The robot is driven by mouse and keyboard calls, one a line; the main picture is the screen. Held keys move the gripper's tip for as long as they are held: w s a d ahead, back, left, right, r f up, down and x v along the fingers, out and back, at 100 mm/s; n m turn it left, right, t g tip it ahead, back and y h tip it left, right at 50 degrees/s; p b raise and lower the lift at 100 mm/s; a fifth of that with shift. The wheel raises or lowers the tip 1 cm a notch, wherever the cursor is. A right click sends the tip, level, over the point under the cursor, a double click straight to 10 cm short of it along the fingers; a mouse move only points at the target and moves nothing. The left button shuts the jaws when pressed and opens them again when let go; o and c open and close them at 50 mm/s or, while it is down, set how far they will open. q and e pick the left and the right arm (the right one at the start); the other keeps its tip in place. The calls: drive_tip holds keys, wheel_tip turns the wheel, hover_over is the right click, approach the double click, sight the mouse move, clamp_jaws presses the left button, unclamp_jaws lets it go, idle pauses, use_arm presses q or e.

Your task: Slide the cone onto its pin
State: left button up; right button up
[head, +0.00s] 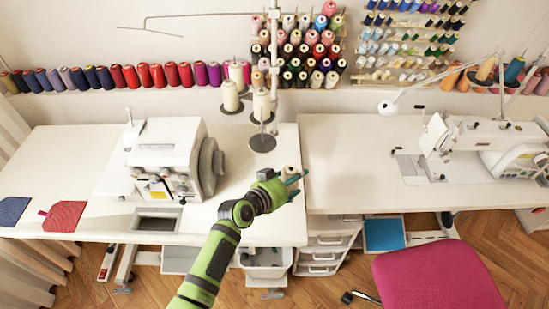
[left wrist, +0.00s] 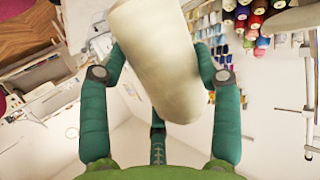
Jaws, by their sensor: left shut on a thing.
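My left gripper (head: 298,178) is shut on a cream thread cone (head: 291,171), above the right front edge of the left sewing table. In the left wrist view the cone (left wrist: 155,60) fills the space between the teal fingers and is tilted. The thread stand stands farther back and to the left of my gripper, with cream cones (head: 230,96) on it, another (head: 262,104) beside it and more behind. A dark round disc (head: 262,143) sits lowest at the front of the stand, with a thin upright at its middle and no cone around it. The right gripper is out of view.
A white overlock machine (head: 165,160) stands left of the stand on the left table (head: 60,150). A second sewing machine (head: 480,140) is on the right table (head: 345,150). Thread racks line the wall. A pink chair (head: 435,278) is at the front right. The table between disc and gripper looks clear.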

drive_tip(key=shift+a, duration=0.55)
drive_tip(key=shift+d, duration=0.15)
